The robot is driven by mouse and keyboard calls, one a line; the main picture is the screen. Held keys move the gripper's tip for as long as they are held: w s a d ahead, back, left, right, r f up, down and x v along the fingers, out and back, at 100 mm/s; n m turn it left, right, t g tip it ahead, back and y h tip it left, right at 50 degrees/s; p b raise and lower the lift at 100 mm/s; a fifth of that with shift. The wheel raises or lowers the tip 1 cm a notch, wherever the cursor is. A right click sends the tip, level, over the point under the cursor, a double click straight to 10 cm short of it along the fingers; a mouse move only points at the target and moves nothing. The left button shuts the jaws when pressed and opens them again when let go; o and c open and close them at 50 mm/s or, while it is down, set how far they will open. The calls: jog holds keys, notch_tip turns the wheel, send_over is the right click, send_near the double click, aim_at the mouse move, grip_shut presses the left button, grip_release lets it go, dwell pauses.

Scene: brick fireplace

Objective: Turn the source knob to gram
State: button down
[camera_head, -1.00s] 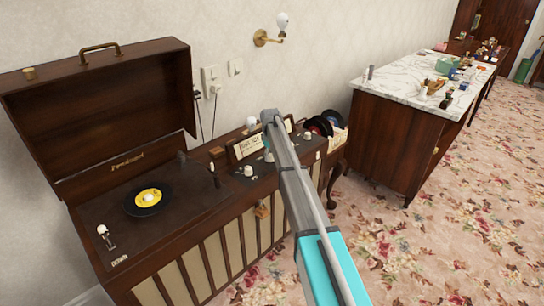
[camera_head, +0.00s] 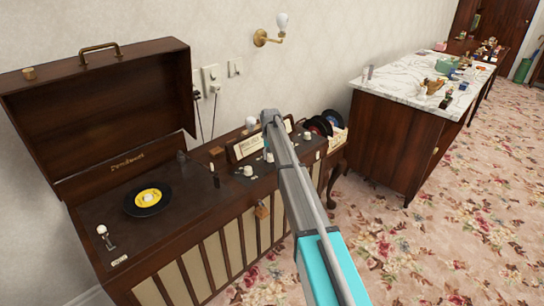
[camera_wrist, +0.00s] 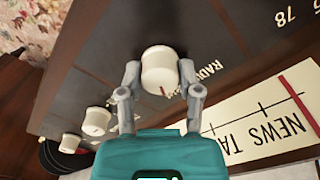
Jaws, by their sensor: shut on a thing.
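A white round knob (camera_wrist: 160,70) with a small red mark on its rim is in the wrist view. It sits on the dark panel beside lettering that looks like "RADIO". My gripper (camera_wrist: 159,75) is shut on this knob, with one grey finger on each side. No "gram" label can be read in either view. In the head view, my arm crosses the right part of the record player cabinet (camera_head: 200,225) and covers much of the control area.
Two more white knobs (camera_wrist: 96,121) sit close by on the same panel. A paper dial (camera_wrist: 265,120) reading "NEWS" lies beside it. The raised lid (camera_head: 100,110) and turntable with a record (camera_head: 147,200) are at left. A marble-topped cabinet (camera_head: 400,78) stands at right.

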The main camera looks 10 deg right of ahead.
jog(key=shift+w, duration=0.2)
jog(key=shift+c, duration=1.4)
grip_release()
jog(key=shift+s, duration=0.1)
jog(key=shift+s, duration=0.5)
jog(key=s+n, duration=0.1)
jog(key=s, duration=4.4)
notch_tip(320, 180, up, 18)
jog(key=p, duration=1.8)
jog(key=shift+w+d+r+p, duration=0.15)
jog(key=shift+d+r+p, duration=0.1)
jog(key=shift+d+p, duration=0.1)
